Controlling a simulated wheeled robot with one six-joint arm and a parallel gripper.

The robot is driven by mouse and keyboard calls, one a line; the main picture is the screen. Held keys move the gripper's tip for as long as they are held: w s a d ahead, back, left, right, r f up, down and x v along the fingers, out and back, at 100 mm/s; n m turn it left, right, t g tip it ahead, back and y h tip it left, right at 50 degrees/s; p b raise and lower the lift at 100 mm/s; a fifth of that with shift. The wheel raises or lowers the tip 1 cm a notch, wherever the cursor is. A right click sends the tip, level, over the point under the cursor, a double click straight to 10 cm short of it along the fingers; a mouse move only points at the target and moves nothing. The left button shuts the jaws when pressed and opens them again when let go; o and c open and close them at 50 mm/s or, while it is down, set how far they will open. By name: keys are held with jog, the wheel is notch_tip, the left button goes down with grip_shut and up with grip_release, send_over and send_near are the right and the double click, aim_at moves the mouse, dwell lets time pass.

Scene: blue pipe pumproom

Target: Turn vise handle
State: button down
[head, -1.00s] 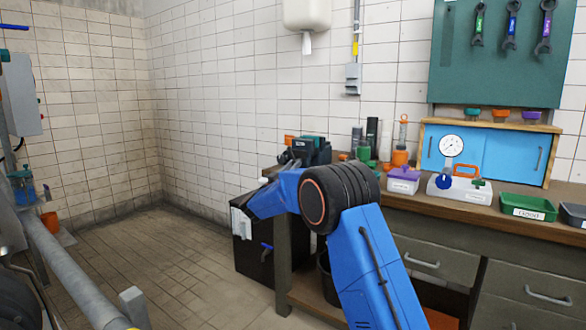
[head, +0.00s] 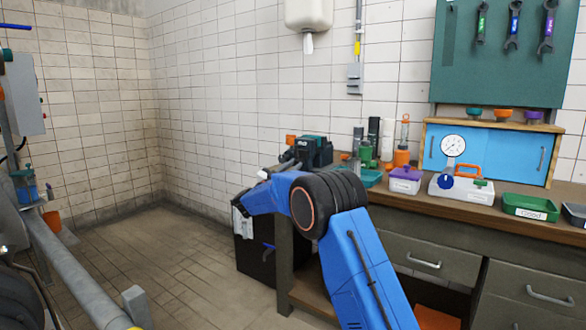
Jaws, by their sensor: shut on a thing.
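The dark teal and black vise (head: 314,150) sits on the left end of the workbench in the head view. Its dark screw end reaches left, partly behind my blue arm. A small pale knob (head: 263,174) shows just above my wrist, perhaps an end of the vise handle. My gripper (head: 241,222), grey and white, is at the end of the arm, left of the bench edge and below the vise. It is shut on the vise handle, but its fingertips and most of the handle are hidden.
A black cabinet (head: 254,255) stands on the floor below my gripper. The workbench (head: 480,213) holds a gauge box (head: 462,187), a green tray (head: 530,207) and several bottles. The tiled floor (head: 160,255) to the left is open. A grey pipe (head: 75,270) runs along the left.

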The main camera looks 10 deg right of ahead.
jog(key=shift+r, duration=0.1)
jog(key=c, duration=1.6)
grip_release()
jog(key=shift+s+r, duration=0.1)
jog(key=shift+s, duration=0.05)
jog(key=shift+a, duration=0.1)
jog(key=shift+s+a+f, duration=0.15)
jog(key=shift+a+f, duration=0.1)
jog(key=v, duration=1.6)
jog(key=shift+s+a+f, duration=0.15)
jog(key=shift+s+a, duration=0.05)
